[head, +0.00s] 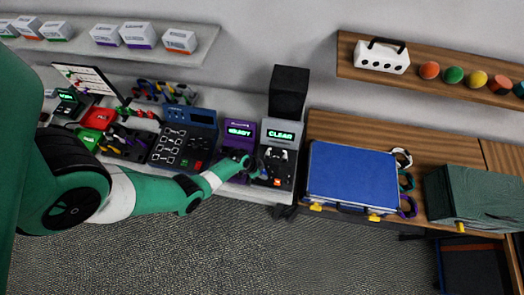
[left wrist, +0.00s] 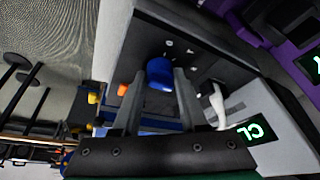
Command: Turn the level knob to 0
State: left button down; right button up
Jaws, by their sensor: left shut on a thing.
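A blue knob (left wrist: 159,72) sits on the dark panel of a grey device (head: 288,126) whose green display reads "CLEAR". My left gripper (head: 257,172) reaches over the left part of that panel in the head view. In the left wrist view the fingers of my left gripper (left wrist: 159,80) stand on both sides of the blue knob, shut on it. The knob's pointer and scale cannot be read, so its setting is unclear. The knob is hidden by my gripper in the head view. My right gripper is not in view.
The device also has a white lever (left wrist: 218,105) and an orange button (left wrist: 123,90). A purple device (head: 238,130) stands close on the left, with a dark blue keypad unit (head: 190,118) beyond. A blue case (head: 352,177) lies on the wooden table to the right.

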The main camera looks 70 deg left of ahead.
pick_arm(q)
jog(key=n+y, duration=0.1)
jog(key=n, duration=0.1)
jog(key=shift+d+n, duration=0.15)
jog(key=shift+n, duration=0.25)
jog(key=n+y, duration=0.1)
jog(key=n, duration=0.1)
jog(key=shift+n+g, duration=0.3)
jog(key=shift+n, duration=0.1)
jog(key=n+y, duration=0.1)
jog(key=n, duration=0.1)
jog(key=n+g+b, duration=0.1)
jog(key=n, duration=0.2)
jog(key=shift+w+d+f+g+y+b, duration=0.1)
jog(key=shift+w+d+g+y+b, duration=0.1)
jog(key=shift+g+y+b, duration=0.15)
jog(key=n+g, duration=0.1)
jog(key=n, duration=0.2)
jog(key=shift+y+p, duration=0.25)
jog(key=shift+p, duration=0.15)
jog(key=n+g, duration=0.1)
jog(key=n, duration=0.1)
jog(key=shift+w+n, duration=0.1)
jog(key=shift+n, duration=0.3)
jog(key=shift+w+n+g, duration=0.1)
jog(key=shift+n+g, duration=0.35)
jog(key=shift+n, duration=0.75)
jog(key=shift+n+g+b, duration=0.3)
jog(key=shift+n+b, duration=0.05)
jog(key=shift+n, duration=0.65)
